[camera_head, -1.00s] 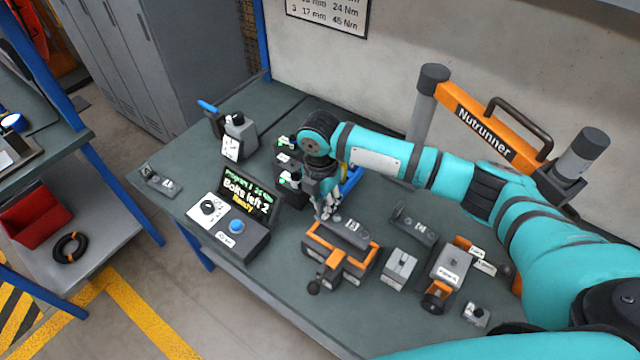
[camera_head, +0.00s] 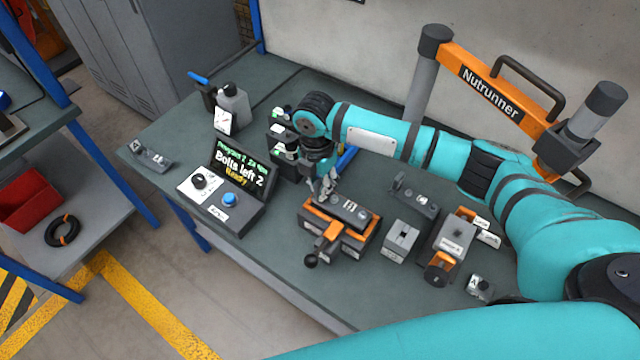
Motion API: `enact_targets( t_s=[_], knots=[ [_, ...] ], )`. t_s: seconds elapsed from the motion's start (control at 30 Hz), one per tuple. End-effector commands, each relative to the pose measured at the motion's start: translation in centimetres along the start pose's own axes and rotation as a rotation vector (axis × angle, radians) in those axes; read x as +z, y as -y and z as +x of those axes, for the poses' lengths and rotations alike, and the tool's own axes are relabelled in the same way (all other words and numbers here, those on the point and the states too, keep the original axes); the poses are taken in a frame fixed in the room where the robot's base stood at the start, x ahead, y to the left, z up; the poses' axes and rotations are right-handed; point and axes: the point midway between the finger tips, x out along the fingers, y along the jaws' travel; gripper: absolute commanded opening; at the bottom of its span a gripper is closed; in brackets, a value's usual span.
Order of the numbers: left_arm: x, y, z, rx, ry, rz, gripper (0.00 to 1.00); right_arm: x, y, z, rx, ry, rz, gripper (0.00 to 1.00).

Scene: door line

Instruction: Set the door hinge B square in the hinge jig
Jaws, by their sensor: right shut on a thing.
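The hinge jig (camera_head: 362,243) is a grey block with orange clamp parts and a handle, standing near the front edge of the bench. A dark grey hinge (camera_head: 352,211), taken to be door hinge B, lies across the top of the jig; its label is too small to read. My right gripper (camera_head: 326,192) points down at the hinge's left end and is shut on it. The fingers hide that end, so I cannot tell whether the hinge sits square or fully down. My left gripper is not in view.
A control box with a screen (camera_head: 240,178) reading "Bolts left 2" stands left of the jig. A grey block (camera_head: 401,241), another dark hinge-like part (camera_head: 414,197) and an orange-grey fixture (camera_head: 452,243) stand to the right. The orange nutrunner (camera_head: 500,90) rises behind.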

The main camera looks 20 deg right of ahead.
Motion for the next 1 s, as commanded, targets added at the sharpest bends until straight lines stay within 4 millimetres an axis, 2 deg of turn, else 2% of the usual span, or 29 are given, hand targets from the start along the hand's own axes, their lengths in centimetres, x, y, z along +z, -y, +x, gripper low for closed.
enact_targets(
  t_s=[1.0],
  knots=[
    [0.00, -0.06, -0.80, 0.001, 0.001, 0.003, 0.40, -0.03, -0.06, -0.05, 0.002, 0.001, 0.000, 0.00]
  ],
)
